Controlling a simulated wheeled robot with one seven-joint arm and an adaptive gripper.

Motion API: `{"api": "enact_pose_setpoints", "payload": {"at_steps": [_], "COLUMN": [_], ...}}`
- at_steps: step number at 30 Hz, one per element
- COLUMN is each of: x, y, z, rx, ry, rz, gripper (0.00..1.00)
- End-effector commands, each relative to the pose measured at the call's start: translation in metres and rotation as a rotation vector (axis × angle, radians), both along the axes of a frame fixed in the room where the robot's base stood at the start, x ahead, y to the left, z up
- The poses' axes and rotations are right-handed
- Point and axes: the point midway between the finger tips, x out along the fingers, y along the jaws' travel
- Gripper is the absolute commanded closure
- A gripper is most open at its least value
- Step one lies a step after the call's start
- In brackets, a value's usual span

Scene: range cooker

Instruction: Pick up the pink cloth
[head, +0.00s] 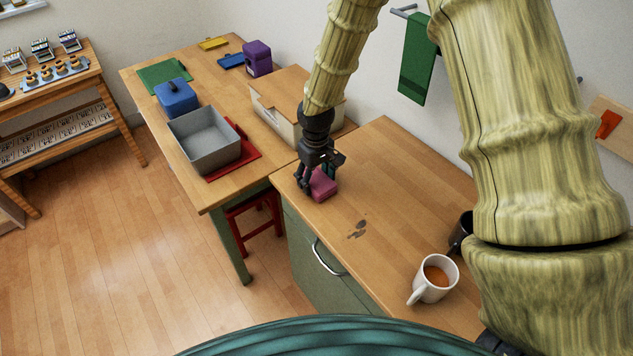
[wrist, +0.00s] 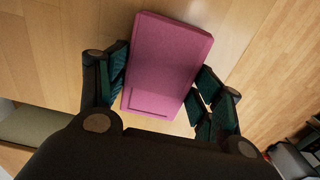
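The pink cloth (head: 323,186) looks like a thick, folded block and lies on the wooden counter, near the corner by the wooden table. In the wrist view the pink cloth (wrist: 166,62) fills the space between my two fingers. My gripper (head: 318,173) points down at it, with one finger on each side; it also shows in the wrist view (wrist: 164,80). The fingers are spread, with a narrow gap at the cloth's right side. Whether the left finger touches the cloth cannot be told. In the head view my gripper hides part of the cloth.
A white mug (head: 434,279) with brown liquid stands at the counter's near end, by a dark cup (head: 461,229). Dark stains (head: 357,230) mark the counter. On the table are a grey bin (head: 204,140), a blue container (head: 176,97) and a cardboard-coloured box (head: 283,92).

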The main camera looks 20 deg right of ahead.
Motion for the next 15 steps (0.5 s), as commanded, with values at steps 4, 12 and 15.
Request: {"api": "enact_pose_setpoints", "payload": {"at_steps": [4, 12, 15], "x": [-0.0001, 0.0001, 0.0003], "y": [-0.0001, -0.0002, -0.0001], "z": [0.0001, 0.0006, 0.0027], "rx": [0.0, 0.0, 0.0], "ry": [0.0, 0.0, -0.001], "rz": [0.0, 0.0, -0.001], "gripper": [0.6, 0.64, 0.64]}}
